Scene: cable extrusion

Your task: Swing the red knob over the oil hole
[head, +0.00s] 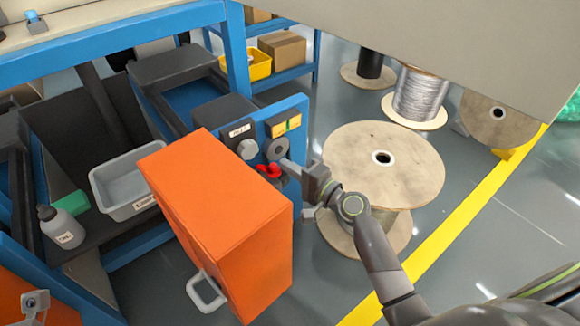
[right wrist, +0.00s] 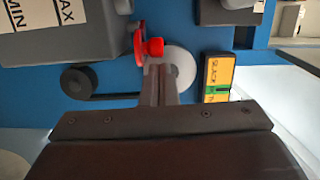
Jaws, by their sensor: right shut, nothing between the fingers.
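The red knob (head: 270,170) is on the blue machine panel, just left of my right gripper's tips in the head view. In the right wrist view the red knob (right wrist: 152,46) shows just above my right gripper (right wrist: 160,72), partly over a pale round disc (right wrist: 181,68). In the head view my right gripper (head: 289,166) is shut and empty, its tips close to the knob; contact cannot be told. A dark round part (right wrist: 79,80) with a bar sits left of the fingers in the wrist view. I cannot make out which part is the oil hole. My left gripper is not in view.
An orange door (head: 225,215) with a pale handle hangs left of my right arm. A dark box (right wrist: 60,30) marked MIN and MAX sits beside the knob, and a yellow-green label (right wrist: 217,78) right of it. A large wooden spool (head: 400,160) stands close behind the right gripper.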

